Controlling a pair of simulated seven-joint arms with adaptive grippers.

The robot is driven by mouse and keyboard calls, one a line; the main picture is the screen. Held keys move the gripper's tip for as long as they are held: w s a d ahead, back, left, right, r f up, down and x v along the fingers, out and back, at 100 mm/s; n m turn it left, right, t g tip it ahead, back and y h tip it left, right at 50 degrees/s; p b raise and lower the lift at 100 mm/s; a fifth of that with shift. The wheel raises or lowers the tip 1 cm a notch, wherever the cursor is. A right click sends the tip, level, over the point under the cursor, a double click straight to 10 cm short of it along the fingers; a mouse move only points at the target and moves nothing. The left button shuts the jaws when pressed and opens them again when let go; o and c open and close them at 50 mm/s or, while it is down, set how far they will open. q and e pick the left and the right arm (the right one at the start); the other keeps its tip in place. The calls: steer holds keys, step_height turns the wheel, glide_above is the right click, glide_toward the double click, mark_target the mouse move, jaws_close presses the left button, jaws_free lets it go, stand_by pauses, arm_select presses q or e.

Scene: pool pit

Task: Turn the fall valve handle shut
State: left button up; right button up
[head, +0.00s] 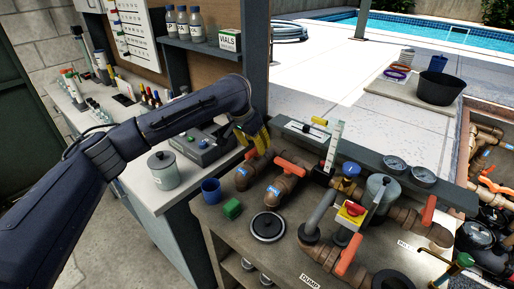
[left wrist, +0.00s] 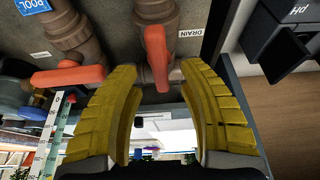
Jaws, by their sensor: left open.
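My left gripper (head: 254,136) is open, its yellow fingers pointing down over the left end of the pipework. In the left wrist view the gripper (left wrist: 162,115) has an orange-red lever handle (left wrist: 156,58) in line with the gap between its fingers; I see no finger closed on it. This handle sits on a brown pipe beside a white DRAIN label (left wrist: 190,33). A second orange handle (left wrist: 70,76) lies left of the fingers, near a blue POOL label (left wrist: 33,6); it also shows in the head view (head: 290,165). No label reading "fall" is legible. My right gripper is not seen.
More orange handles stand on the pipes at right (head: 428,211) and front (head: 348,254). A red-yellow switch (head: 351,212), grey canister (head: 382,190) and gauges (head: 395,165) crowd the bench.

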arm_select(q)
steer(key=shift+x, duration=1.15)
steer(key=shift+o, duration=0.3)
jaws_close()
